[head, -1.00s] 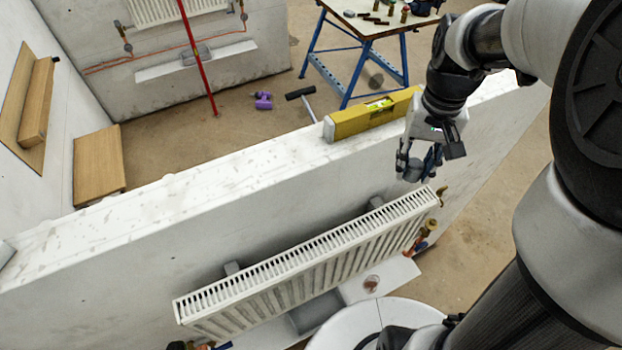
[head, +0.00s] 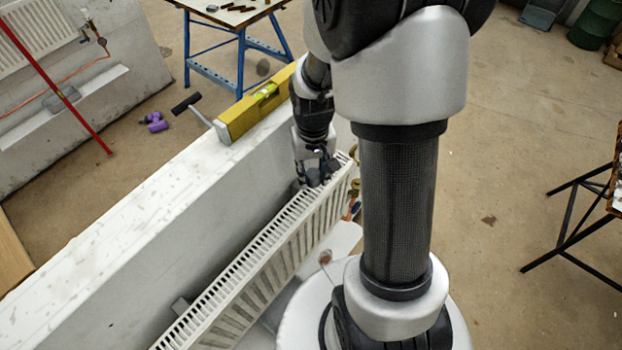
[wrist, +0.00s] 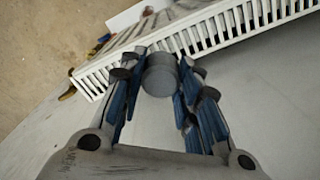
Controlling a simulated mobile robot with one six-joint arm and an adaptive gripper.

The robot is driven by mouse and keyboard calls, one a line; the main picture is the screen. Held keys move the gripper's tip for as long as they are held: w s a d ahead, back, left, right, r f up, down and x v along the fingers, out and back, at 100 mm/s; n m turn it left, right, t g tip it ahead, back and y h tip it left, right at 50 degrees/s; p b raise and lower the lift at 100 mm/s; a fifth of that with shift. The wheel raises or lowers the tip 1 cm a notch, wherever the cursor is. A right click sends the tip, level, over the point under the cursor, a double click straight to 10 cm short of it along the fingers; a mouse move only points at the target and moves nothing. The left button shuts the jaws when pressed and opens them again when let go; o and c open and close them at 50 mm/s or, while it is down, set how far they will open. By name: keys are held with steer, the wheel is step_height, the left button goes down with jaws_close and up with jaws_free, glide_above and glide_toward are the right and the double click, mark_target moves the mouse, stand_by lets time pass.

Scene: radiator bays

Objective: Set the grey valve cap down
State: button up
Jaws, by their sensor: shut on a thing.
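The grey valve cap (wrist: 160,75) is a short grey cylinder held between the blue-padded fingers of my gripper (wrist: 158,84) in the wrist view. My gripper is shut on it. In the head view my gripper (head: 314,181) is small and partly dark, close to the top of the white radiator (head: 290,235) near its right end. The cap is hard to pick out there. In the wrist view the radiator (wrist: 215,32) lies just beyond the cap; I cannot tell whether they touch.
A low white wall (head: 130,225) runs behind the radiator, with a yellow spirit level (head: 250,107) on its top. Copper valve fittings (head: 353,187) are at the radiator's right end. A blue-legged workbench (head: 238,55) stands behind. The floor to the right is mostly clear.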

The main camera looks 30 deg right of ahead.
mark_target(313, 190)
step_height(313, 190, down, 4)
steer(key=shift+w+f, duration=0.1)
steer(key=shift+f, duration=0.2)
steer(key=o, duration=0.8)
steer(key=shift+f, duration=0.1)
